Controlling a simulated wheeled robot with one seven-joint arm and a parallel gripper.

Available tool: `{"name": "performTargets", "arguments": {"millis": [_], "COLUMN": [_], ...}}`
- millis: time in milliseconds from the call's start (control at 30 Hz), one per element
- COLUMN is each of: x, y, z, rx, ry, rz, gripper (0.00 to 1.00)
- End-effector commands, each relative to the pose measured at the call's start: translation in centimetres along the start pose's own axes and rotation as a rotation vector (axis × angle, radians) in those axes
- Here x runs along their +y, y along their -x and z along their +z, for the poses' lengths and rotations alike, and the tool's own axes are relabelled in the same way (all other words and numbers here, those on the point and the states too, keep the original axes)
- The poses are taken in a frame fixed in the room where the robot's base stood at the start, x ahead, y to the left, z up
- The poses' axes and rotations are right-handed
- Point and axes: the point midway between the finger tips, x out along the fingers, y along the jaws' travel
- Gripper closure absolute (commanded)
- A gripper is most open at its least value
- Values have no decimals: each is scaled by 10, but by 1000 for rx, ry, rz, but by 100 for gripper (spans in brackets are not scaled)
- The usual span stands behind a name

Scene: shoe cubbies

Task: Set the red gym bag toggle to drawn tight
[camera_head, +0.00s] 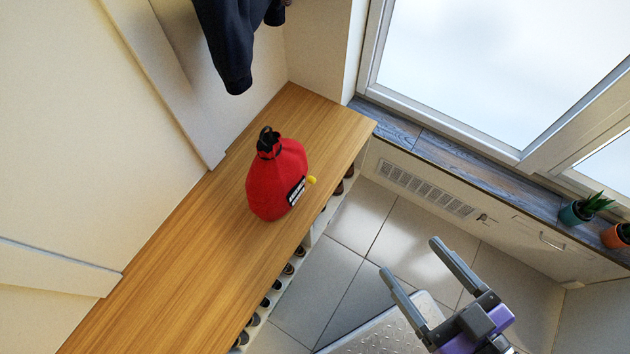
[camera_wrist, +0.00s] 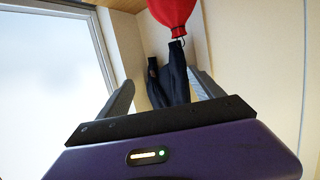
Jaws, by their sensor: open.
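The red gym bag (camera_head: 277,183) stands upright on the wooden bench top, with a gathered neck and a black top (camera_head: 268,143). A black-and-white plate (camera_head: 297,191) is on its right side, and a small yellow knob (camera_head: 311,180) sticks out beside it. I cannot tell for sure whether this knob is the toggle. My gripper (camera_head: 411,257) is open and empty, to the right of the bag and apart from it, over the floor side. In the wrist view, part of the bag (camera_wrist: 173,12) shows at the top edge, beyond the open fingers (camera_wrist: 158,80); the knob is not visible there.
The wooden bench (camera_head: 150,290) has shoes in cubbies below its front edge. A dark jacket (camera_head: 228,45) hangs behind the bag. A window sill (camera_head: 460,155) with potted plants (camera_head: 577,212) runs along the right. The bench top around the bag is clear.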

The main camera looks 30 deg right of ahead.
Motion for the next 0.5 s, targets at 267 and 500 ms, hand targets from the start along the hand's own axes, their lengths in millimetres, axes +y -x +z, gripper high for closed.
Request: {"name": "performTargets", "arguments": {"millis": [267,500], "x": [0,-13], "y": [0,-15], "z": [0,22], "rx": [0,28], "ry": [0,37], "rz": [0,-94], "gripper": [26,58]}}
